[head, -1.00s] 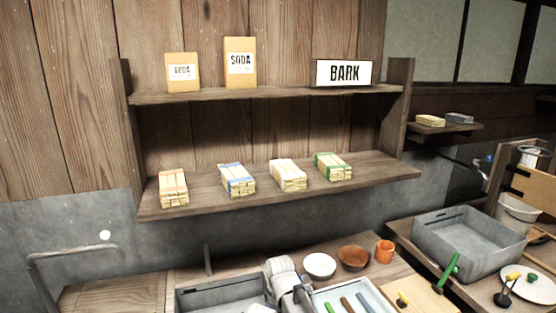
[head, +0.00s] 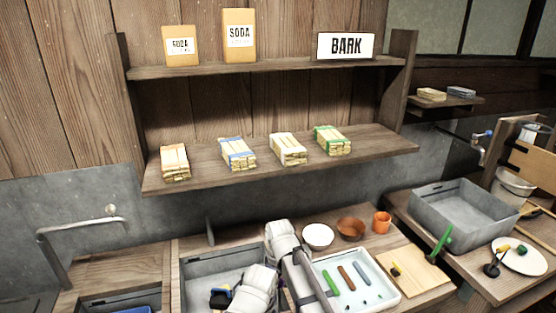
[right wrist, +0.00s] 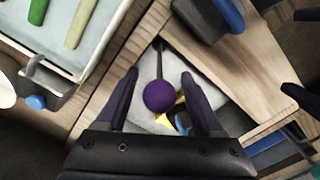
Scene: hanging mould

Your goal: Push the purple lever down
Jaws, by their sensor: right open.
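The purple lever shows in the right wrist view as a round purple knob (right wrist: 159,96) on a thin dark rod. My right gripper (right wrist: 160,76) is open, with its two dark fingers on either side of the knob. A gap shows between the knob and each finger, and nothing is held. In the head view the lever cannot be made out clearly, as my white arm covers much of the grey basin area. My left gripper is not clearly seen in either view.
A white tray (head: 386,299) with several coloured tools lies right of my arm. Behind it stand a white bowl (head: 318,236), a brown bowl (head: 351,229) and an orange mug (head: 382,222). A wooden shelf (head: 205,178) hangs above. A grey bin (head: 463,218) stands right.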

